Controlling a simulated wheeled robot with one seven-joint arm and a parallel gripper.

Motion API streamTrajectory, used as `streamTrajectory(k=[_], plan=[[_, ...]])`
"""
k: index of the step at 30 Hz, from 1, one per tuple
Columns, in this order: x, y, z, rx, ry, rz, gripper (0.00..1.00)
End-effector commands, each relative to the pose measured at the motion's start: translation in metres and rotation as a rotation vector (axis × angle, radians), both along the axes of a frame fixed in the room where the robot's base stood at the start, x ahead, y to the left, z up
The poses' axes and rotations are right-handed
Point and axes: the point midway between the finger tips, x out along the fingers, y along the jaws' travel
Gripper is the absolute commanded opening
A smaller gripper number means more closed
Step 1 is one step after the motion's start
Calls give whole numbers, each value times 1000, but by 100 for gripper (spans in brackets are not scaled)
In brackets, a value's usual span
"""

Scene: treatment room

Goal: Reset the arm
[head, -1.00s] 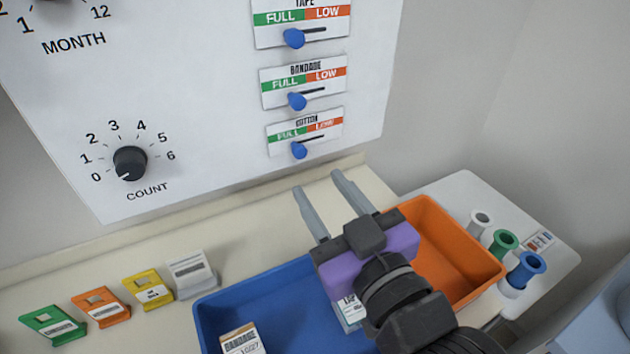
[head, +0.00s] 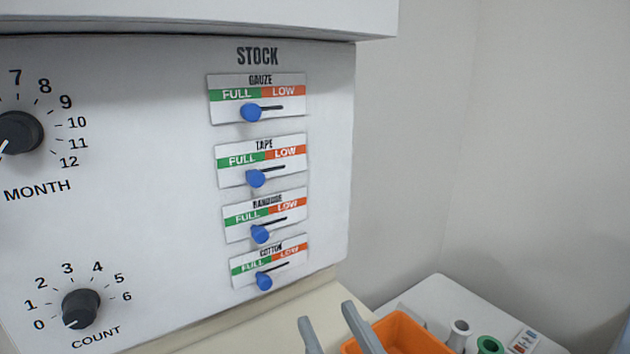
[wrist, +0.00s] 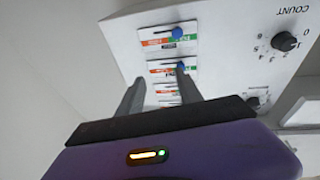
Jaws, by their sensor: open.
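My gripper (head: 335,330) shows only by its two grey fingers at the bottom of the head view. The fingers are apart with nothing between them. In the wrist view my gripper (wrist: 158,97) points at the stock panel, and its fingers overlap part of the slider labels. In the head view the fingers are below and to the right of the cotton slider (head: 264,281), in front of the orange bin (head: 402,335). The rest of my arm is out of the head view.
The white panel (head: 150,200) carries gauze (head: 251,112), tape (head: 256,178) and bandage (head: 260,234) sliders, all at the FULL side, as is cotton. The count dial (head: 80,308) points near 0. White (head: 459,333) and green (head: 489,345) spools stand at lower right.

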Motion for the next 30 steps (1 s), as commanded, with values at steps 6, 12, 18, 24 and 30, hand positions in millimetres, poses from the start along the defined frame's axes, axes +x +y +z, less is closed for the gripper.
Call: streamTrajectory(k=[6, 12, 18, 24, 30], plan=[[-35, -48, -49, 41, 29, -96, 42], [-82, -92, -95, 49, 76, -185, 42], [-139, -127, -135, 32, 150, -259, 42], [-202, -154, -169, -7, 260, -325, 42], [-260, -171, -200, -57, 410, -374, 42]])
